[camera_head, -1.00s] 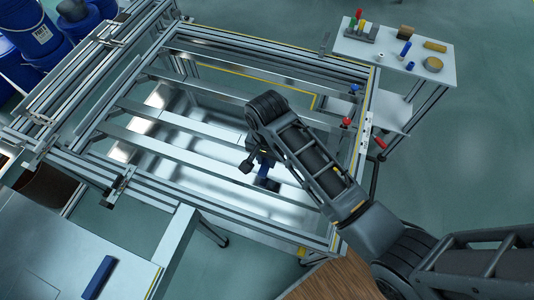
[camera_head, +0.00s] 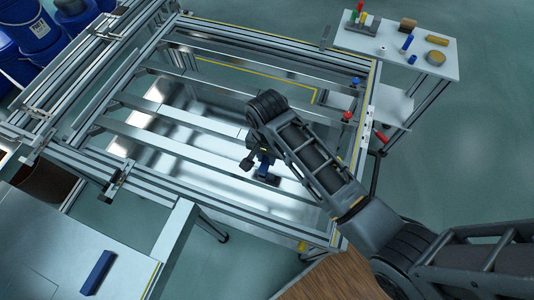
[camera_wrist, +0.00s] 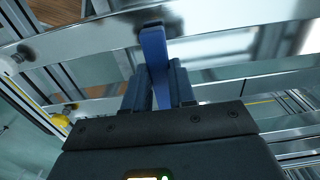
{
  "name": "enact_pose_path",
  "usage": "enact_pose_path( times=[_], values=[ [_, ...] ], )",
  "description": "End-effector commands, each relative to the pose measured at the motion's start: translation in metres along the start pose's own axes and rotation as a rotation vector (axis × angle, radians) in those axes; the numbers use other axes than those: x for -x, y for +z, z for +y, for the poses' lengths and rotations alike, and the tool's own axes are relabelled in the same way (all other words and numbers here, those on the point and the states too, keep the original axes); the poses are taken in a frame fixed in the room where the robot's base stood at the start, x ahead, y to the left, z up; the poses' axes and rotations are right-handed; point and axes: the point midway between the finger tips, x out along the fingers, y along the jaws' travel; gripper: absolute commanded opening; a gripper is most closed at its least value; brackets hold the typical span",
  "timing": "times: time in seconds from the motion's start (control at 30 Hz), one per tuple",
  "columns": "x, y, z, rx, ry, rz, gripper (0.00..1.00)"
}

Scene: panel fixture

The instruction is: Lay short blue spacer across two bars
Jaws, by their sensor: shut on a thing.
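My gripper (camera_head: 266,177) is shut on a blue spacer (camera_wrist: 156,62), which also shows as a small blue patch in the head view (camera_head: 264,167). It is over the front right part of the metal frame. In the wrist view the spacer stands out between the two dark fingers, and its far end overlaps a silver bar (camera_wrist: 235,20). A second silver bar (camera_wrist: 250,86) crosses behind the fingers. I cannot tell whether the spacer touches either bar. In the head view several parallel silver bars (camera_head: 150,142) span the frame.
Another blue bar (camera_head: 98,272) lies on the grey table at the lower left. A white side table (camera_head: 440,66) with small coloured parts stands at the upper right. Red and blue knobs (camera_head: 347,117) stick up on the frame's right edge. Blue buckets (camera_head: 35,35) stand at the upper left.

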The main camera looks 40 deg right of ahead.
Motion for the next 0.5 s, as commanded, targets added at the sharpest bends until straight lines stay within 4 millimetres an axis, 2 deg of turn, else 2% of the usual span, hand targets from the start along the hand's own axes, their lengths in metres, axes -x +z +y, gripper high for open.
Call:
enact_pose_path(
  times=[0.47, 0.5],
  values=[
    [-0.0089, -0.0002, -0.0003, 0.000, -0.001, 0.001, 0.00],
    [-0.0084, -0.0002, -0.0004, 0.000, -0.001, 0.001, 0.28]
  ],
)
